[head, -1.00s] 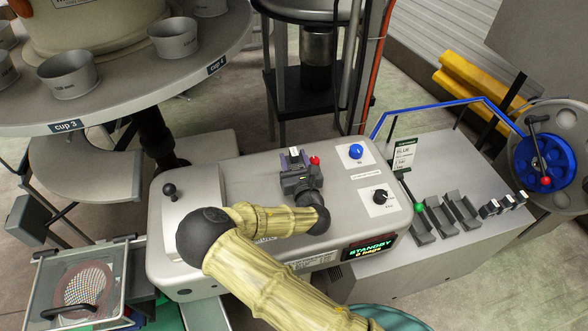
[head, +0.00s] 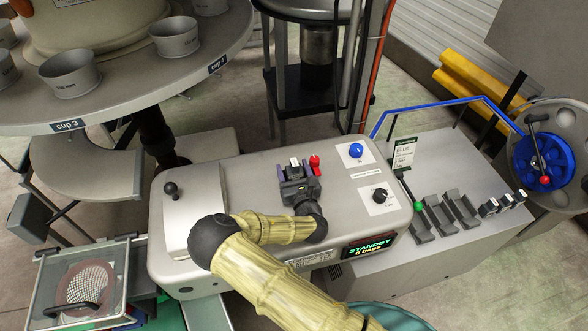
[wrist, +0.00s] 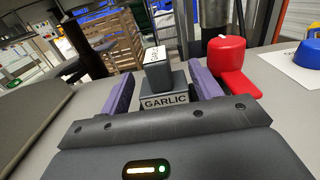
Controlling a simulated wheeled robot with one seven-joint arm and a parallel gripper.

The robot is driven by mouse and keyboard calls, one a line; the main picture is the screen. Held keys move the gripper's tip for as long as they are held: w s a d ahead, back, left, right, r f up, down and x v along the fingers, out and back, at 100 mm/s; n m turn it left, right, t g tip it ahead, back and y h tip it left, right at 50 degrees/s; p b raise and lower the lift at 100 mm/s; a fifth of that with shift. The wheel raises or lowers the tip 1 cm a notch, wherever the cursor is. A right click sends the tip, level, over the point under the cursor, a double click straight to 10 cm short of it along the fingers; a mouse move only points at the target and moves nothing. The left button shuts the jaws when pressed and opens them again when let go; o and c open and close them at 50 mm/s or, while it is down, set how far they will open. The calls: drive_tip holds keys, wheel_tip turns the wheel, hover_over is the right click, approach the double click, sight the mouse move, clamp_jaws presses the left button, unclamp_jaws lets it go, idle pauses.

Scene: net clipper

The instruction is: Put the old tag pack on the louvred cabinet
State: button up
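A small dark block with a white top (head: 294,162), likely the old tag pack, is on the grey machine top. In the wrist view, the block (wrist: 157,72) stands upright behind a dark piece lettered GARLIC (wrist: 165,101); I cannot tell whether they are one thing. My gripper (head: 295,176) is low over the machine top. Its two purple fingers, seen in the wrist view (wrist: 160,90), are apart on either side of the block, with visible gaps. The grey cabinet (head: 385,282) at right, with dark slots low on its side, is probably the louvred cabinet.
A red lever (wrist: 228,60) stands close to the right of my fingers. The machine also bears a blue knob (head: 355,151) and a black dial (head: 380,196). Cabinet-top switches (head: 440,217), a green-knobbed lever (head: 419,205) and a label card (head: 404,153) crowd its front and left.

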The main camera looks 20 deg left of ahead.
drive_tip(key=shift+w+d+r, duration=0.1)
drive_tip(key=shift+w+d, duration=0.05)
drive_tip(key=shift+d, duration=0.05)
idle(0.3)
drive_tip(key=shift+d, duration=0.1)
drive_tip(key=b+v, duration=0.1)
drive_tip(key=v, duration=0.4)
drive_tip(key=b+v, duration=0.2)
drive_tip(key=v, duration=0.3)
drive_tip(key=b+v, duration=0.2)
drive_tip(key=v, duration=0.3)
drive_tip(key=shift+s+a, duration=0.3)
drive_tip(key=shift+s, duration=0.1)
drive_tip(key=shift+s+d+r+p, duration=0.15)
drive_tip(key=shift+s+d+p, duration=0.1)
drive_tip(key=shift+p, duration=0.25)
drive_tip(key=shift+s+d+p, duration=0.4)
drive_tip(key=shift+s+p, duration=0.2)
drive_tip(key=shift+f, duration=0.2)
